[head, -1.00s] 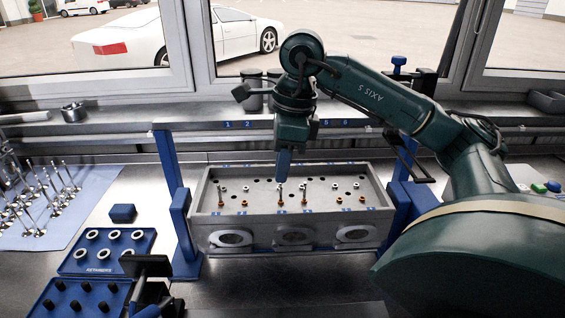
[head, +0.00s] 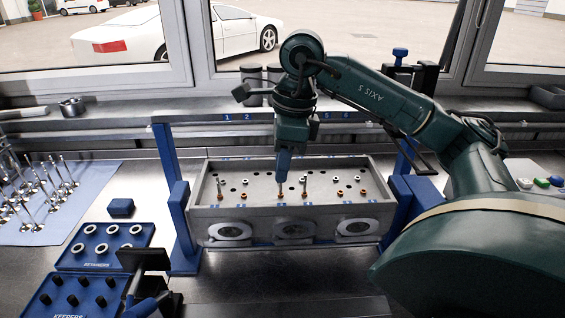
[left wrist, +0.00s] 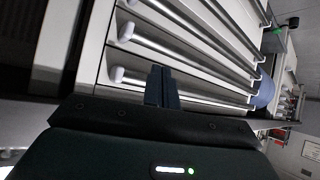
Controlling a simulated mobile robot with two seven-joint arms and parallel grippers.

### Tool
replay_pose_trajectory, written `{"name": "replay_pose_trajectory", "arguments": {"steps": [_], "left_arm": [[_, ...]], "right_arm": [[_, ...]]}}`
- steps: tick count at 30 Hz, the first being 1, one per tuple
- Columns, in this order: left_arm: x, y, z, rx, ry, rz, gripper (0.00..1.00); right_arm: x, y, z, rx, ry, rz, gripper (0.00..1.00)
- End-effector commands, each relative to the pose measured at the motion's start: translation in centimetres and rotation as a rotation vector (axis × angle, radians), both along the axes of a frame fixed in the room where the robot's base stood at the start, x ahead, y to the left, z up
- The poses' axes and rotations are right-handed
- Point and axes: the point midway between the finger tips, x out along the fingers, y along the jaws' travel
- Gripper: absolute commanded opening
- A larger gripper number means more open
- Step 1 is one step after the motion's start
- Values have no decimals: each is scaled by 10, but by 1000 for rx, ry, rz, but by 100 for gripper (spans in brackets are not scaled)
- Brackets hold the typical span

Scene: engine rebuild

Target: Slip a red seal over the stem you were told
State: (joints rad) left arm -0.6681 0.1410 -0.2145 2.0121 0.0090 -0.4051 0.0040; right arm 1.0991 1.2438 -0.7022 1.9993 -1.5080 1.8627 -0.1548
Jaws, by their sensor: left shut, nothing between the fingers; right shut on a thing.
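My right gripper (head: 283,178) is shut and points straight down over the middle of the grey cylinder head (head: 215,208). Its fingertips are at the top of a stem (head: 281,190); what they hold is too small and hidden to make out. An orange-red ring (head: 281,195) shows at the foot of that stem. Other orange-red rings sit in the front row, one to the left (head: 243,195) and one to the right (head: 362,193). Another stem (head: 303,183) stands just right of the gripper. My left gripper (left wrist: 163,88) is shut and empty, in front of drawers in the left wrist view.
A blue frame (head: 180,205) stands at the left of the cylinder head. A retainer tray (head: 65,262) and a keeper tray (head: 35,305) lie at front left. A blue block (head: 121,208) sits behind the trays.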

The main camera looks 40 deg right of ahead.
Motion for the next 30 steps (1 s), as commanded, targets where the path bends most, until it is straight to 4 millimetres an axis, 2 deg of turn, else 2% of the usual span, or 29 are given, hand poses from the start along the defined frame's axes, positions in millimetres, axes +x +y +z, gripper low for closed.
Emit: {"name": "replay_pose_trajectory", "arguments": {"steps": [2, 3, 12, 25, 30], "left_arm": [[0, 0, -1, 0, 0, 0, 0], [0, 0, -1, 1, 0, -1, 0], [0, 0, -1, 0, -2, -1, 0], [1, -3, 3, -4, -15, -11, 0], [7, -9, 17, -10, -46, -33, 0]], "right_arm": [[0, 0, 0, 0, 0, 0, 0], [0, 0, 0, 0, 0, 0, 11], [0, 0, 0, 0, 0, 0, 36], [0, 0, 0, 0, 0, 0, 36], [-3, -4, 40, 2, -7, 0, 36]]}}
